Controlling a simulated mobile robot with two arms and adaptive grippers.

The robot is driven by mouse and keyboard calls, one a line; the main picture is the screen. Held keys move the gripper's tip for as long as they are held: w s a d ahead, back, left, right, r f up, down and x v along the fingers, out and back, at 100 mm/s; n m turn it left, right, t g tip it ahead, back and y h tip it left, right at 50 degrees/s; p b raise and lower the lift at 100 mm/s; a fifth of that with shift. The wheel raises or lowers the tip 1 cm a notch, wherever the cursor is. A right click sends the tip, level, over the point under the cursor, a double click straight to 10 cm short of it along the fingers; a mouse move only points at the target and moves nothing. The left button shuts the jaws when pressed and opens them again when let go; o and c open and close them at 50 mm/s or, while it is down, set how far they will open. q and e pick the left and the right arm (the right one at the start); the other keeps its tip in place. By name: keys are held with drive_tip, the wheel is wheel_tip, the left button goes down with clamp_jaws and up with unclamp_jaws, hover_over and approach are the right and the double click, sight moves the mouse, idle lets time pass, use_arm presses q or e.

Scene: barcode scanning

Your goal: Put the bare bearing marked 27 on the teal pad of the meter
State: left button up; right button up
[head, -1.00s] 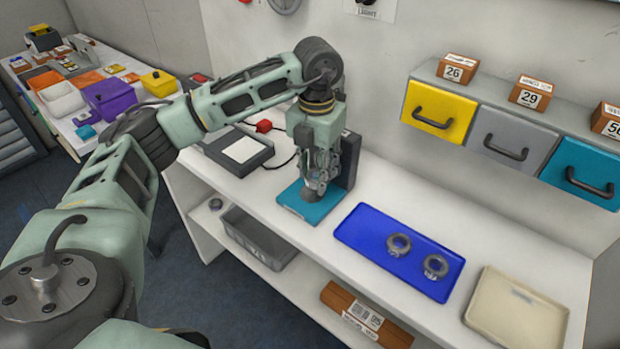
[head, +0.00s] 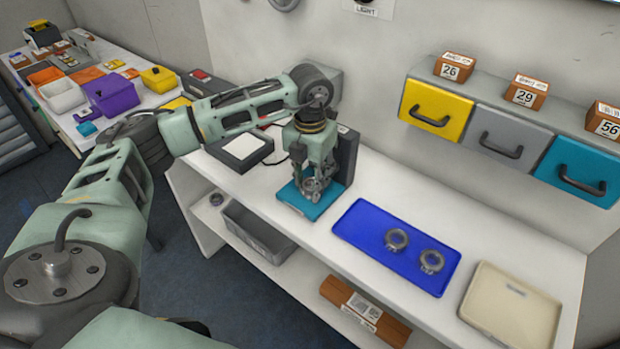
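The teal pad (head: 296,204) lies at the foot of the dark upright meter (head: 347,158) on the white bench. My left gripper (head: 315,192) points down over the pad, its fingers around a small grey ring-shaped bearing (head: 311,185). The fingers look shut on it. The bearing is at or just above the pad; I cannot tell whether it touches. Its marking is too small to read. Two more grey bearings, a left one (head: 396,239) and a right one (head: 431,261), lie in the blue tray. My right gripper is not in view.
The blue tray (head: 365,250) and a beige tray (head: 512,310) are right of the pad. Yellow (head: 436,107), grey (head: 512,138) and teal (head: 578,172) drawers hang on the wall. A grey bin (head: 258,234) and a brown box (head: 365,310) sit on the lower shelf.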

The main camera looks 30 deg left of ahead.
sight(310, 183)
use_arm(q)
drive_tip(key=o, duration=0.3)
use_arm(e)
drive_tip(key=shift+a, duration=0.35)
use_arm(q)
drive_tip(key=shift+r, duration=0.5)
wheel_tip(310, 183, up, 11)
drive_tip(key=shift+r+b, duration=0.2)
drive_tip(key=shift+b, duration=0.95)
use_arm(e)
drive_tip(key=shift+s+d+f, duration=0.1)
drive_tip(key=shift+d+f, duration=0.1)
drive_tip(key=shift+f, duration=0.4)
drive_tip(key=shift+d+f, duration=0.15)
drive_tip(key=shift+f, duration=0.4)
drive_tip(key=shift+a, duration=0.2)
